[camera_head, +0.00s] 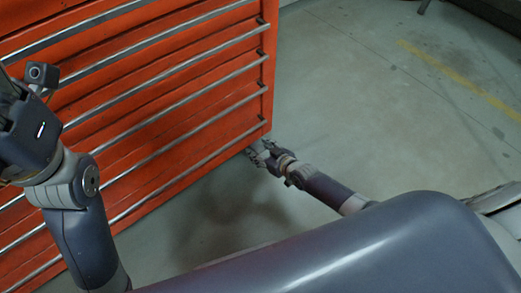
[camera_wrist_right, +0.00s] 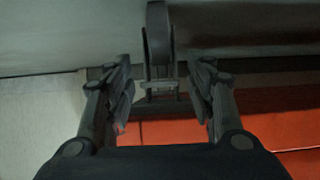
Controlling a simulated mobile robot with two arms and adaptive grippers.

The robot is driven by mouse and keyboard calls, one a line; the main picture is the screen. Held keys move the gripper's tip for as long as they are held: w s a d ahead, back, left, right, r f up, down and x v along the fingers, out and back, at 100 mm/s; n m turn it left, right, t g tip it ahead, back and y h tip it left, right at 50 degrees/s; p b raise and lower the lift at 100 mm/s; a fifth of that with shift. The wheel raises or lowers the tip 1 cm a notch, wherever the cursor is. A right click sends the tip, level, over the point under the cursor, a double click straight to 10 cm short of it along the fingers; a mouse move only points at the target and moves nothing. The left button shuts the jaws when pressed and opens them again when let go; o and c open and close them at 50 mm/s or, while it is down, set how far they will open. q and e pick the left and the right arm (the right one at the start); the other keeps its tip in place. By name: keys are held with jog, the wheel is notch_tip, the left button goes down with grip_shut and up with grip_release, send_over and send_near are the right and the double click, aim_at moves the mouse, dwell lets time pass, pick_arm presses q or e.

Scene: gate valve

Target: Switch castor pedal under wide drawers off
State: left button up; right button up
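The red cabinet with wide drawers (camera_head: 150,95) fills the left of the head view. My right gripper (camera_head: 261,152) is low at its bottom right corner. In the right wrist view that gripper (camera_wrist_right: 162,68) is open, with its two fingers apart on either side of a dark castor (camera_wrist_right: 158,35). A small flat bar, apparently the castor pedal (camera_wrist_right: 160,86), lies between the fingers; I cannot tell whether they touch it. The red cabinet edge (camera_wrist_right: 175,132) shows below it. My left gripper (camera_head: 8,95) is at the left edge, partly cut off, in front of the drawers.
Grey concrete floor (camera_head: 350,90) is clear to the right of the cabinet, with a yellow line (camera_head: 460,80) farther off. Long metal drawer handles (camera_head: 160,75) stick out along the cabinet front, near my left arm. Dark objects stand at the top right.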

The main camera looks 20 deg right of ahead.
jog(key=v, duration=1.2)
jog(key=shift+s+f, duration=0.1)
dwell(0.5)
